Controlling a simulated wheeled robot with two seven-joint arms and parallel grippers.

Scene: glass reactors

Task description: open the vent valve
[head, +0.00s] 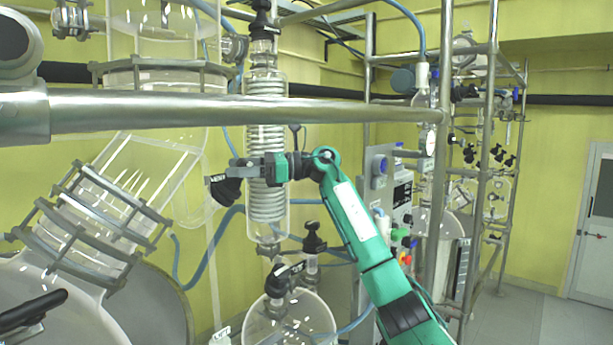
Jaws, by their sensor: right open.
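The vent valve (226,190) is a black knob with a white VENT label, left of the coiled glass condenser (265,120) in the head view. My right gripper (236,168) comes in from the right on a green arm, across the front of the condenser. Its grey fingers point left and are open, with their tips just above and beside the black knob. I cannot tell whether they touch it. The valve's stem and the glass behind it are partly hidden. My left gripper is not in view.
A thick steel rail (330,109) crosses above my right gripper. A tilted glass neck with metal clamps (80,225) stands at the left. A round flask (290,322) with black-capped valves (284,277) sits below. Open floor (535,318) shows at the right.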

